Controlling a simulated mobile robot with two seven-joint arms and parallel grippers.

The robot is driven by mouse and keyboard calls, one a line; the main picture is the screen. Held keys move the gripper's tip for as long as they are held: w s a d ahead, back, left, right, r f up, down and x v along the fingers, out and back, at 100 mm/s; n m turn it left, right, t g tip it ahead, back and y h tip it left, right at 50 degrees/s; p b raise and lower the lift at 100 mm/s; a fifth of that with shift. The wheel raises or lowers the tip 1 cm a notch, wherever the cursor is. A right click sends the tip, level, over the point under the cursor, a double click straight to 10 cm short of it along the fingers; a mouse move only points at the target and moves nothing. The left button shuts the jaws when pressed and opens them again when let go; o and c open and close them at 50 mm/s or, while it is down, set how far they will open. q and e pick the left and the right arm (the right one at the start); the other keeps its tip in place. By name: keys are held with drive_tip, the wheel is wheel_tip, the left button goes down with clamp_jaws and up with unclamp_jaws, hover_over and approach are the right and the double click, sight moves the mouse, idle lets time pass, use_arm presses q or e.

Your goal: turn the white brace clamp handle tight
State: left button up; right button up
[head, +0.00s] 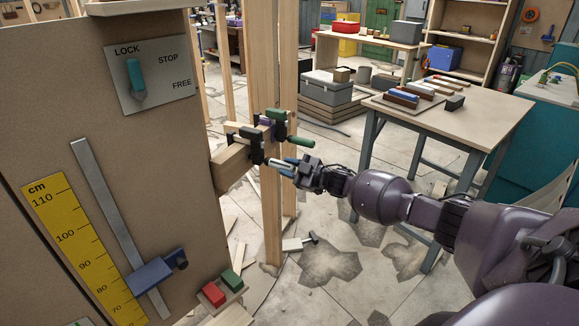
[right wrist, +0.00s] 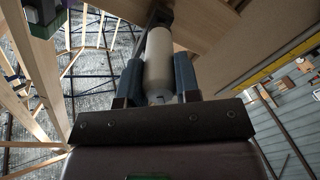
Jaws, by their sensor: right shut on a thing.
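The white clamp handle (head: 281,164) sticks out to the right from a dark clamp (head: 252,146) on the wooden brace (head: 232,166). My right gripper (head: 290,167) reaches in from the right and is shut on the handle's outer end. In the right wrist view the handle (right wrist: 159,62) lies lengthwise between the two blue fingers of the gripper (right wrist: 158,80). A second clamp with a green handle (head: 301,142) sits just above and behind, on the upright post (head: 263,70). My left gripper is not in view.
A panel with a LOCK/STOP/FREE lever (head: 137,80) and a yellow cm scale (head: 80,245) stands at the left. Red (head: 214,294) and green (head: 231,281) blocks sit at its foot. A workbench (head: 470,115) stands at the right.

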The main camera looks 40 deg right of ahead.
drive_tip(key=m, duration=0.4)
drive_tip(key=shift+p, duration=0.4)
drive_tip(key=shift+m, duration=1.6)
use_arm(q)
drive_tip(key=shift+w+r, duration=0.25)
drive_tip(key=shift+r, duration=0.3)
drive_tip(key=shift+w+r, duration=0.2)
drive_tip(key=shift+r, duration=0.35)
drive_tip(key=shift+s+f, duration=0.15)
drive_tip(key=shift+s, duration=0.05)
use_arm(e)
drive_tip(key=shift+m, duration=0.3)
drive_tip(key=o, duration=0.9)
drive_tip(key=shift+d, duration=0.1)
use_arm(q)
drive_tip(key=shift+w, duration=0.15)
